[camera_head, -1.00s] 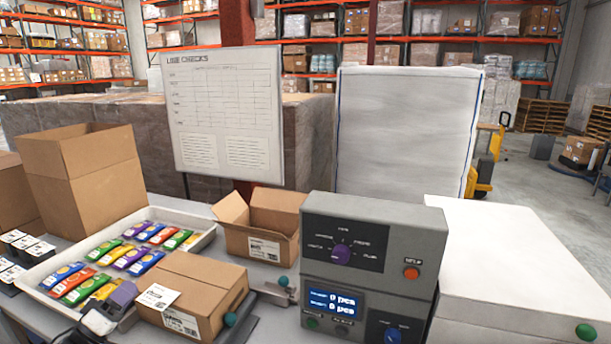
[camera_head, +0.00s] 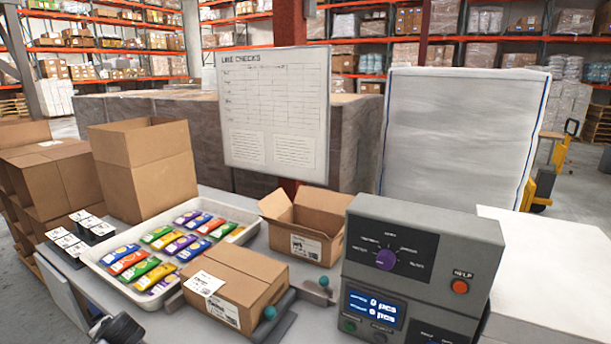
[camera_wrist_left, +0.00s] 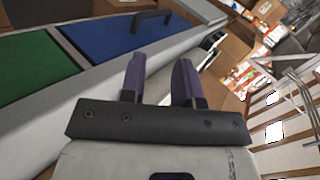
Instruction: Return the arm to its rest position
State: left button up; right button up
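My left gripper (camera_wrist_left: 159,76) shows in the left wrist view with its two purple fingers apart and nothing between them. It is open and empty. Behind the fingers is a grey-framed surface with a blue panel (camera_wrist_left: 130,33) and a green panel (camera_wrist_left: 30,65); the fingers do not appear to grip it. In the head view, a dark rounded part at the bottom left edge looks like my left arm; the fingers cannot be made out there. My right gripper is in neither view.
A white tray (camera_head: 92,266) of colored packets stands on the table, with a closed carton (camera_head: 240,270) before it. An open small carton (camera_head: 312,222), a tall open carton (camera_head: 150,180) and a grey counter unit (camera_head: 425,235) stand around it. Black-and-white blocks (camera_head: 75,240) sit at left.

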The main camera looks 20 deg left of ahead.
pick_arm(q)
jog(key=s+d+f+m+t+h, duration=0.1)
jog(key=s+d+f+h, duration=0.1)
jog(key=d+f, duration=0.5)
jog(key=s+d+f+m+t+h, duration=0.1)
jog(key=s+d+f+m, duration=0.15)
jog(key=d, duration=0.85)
jog(key=s+d+f+h, duration=0.25)
jog(key=d+f, duration=0.35)
jog(key=d, duration=0.3)
jog(key=s+d+r+t+h, duration=0.1)
jog(key=s+d+r+h, duration=0.1)
jog(key=s+d, duration=0.65)
jog(key=s+d+r+h, duration=0.1)
jog(key=s+d+h, duration=0.35)
jog(key=d, duration=0.75)
notch_tip(320, 180, up, 39)
jog(key=s+y+p, duration=0.1)
jog(key=p, duration=3.7)
jog(key=shift+s+d+r+y+p, duration=0.2)
jog(key=shift+s+y+p, duration=0.1)
jog(key=shift+s+p, duration=0.1)
jog(key=shift+c, duration=0.4)
